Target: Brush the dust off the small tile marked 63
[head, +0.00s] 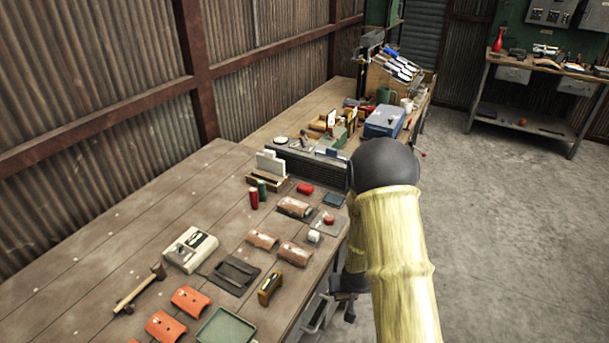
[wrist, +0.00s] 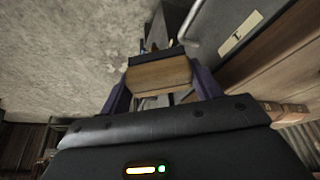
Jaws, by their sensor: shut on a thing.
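My gripper (wrist: 160,85) is shut on a wooden block (wrist: 160,76) with a dark strip along its far edge, which looks like a brush. In the head view my gripper (head: 347,297) hangs beside the bench's right edge, partly hidden by my arm. No number 63 can be read in either view. Curved brown pieces (head: 262,240) and orange pieces (head: 190,300) lie on the wooden bench (head: 110,240). A small dark flat square (head: 333,200) lies farther back. I cannot tell which of these, if any, is the marked tile.
A hammer (head: 138,290), a pale device (head: 190,249), a dark tray (head: 234,276) and a green tray (head: 227,327) are on the bench. Drawers hang under its right edge. Concrete floor (head: 510,220) is clear at right. A second bench (head: 540,65) stands behind.

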